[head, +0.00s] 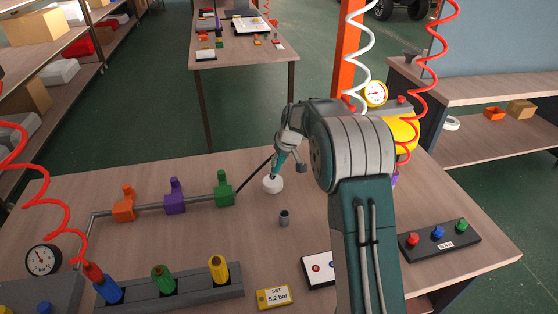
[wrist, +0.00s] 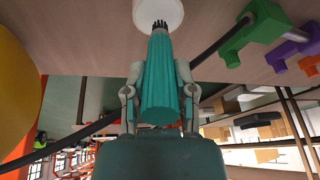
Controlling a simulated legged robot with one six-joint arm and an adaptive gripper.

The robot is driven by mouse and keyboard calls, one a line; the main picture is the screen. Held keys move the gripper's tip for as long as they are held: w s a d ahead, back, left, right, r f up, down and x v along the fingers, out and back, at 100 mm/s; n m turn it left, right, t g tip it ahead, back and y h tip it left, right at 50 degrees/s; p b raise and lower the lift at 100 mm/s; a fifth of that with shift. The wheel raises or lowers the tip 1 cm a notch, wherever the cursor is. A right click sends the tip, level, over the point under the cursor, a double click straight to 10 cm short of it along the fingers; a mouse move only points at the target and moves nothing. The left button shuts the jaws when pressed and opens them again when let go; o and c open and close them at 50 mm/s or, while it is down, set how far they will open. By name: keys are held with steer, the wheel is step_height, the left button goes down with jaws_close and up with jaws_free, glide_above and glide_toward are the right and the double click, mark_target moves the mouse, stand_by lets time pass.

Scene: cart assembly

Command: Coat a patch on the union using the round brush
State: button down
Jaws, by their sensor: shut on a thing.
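My gripper (wrist: 158,108) is shut on the teal handle of the round brush (wrist: 160,82). The brush points down at the table, with dark bristles at its tip. In the head view the brush (head: 279,159) stands tilted over a small round white pot (head: 273,185). The bristles overlap the pot (wrist: 158,12) in the wrist view; I cannot tell whether they touch it or dip in. A short grey hollow cylinder (head: 284,218) stands on the table in front of the pot and may be the union; I cannot tell for sure.
A pipe with orange (head: 123,205), purple (head: 174,197) and green (head: 223,188) valves runs left of the pot. A black hose (head: 254,173) leads from it behind my gripper. A rack of coloured handles (head: 167,294) stands front left, a button box (head: 439,240) right.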

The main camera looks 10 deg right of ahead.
steer(key=shift+f, duration=0.55)
stand_by(0.9)
steer(key=shift+r, duration=3.55)
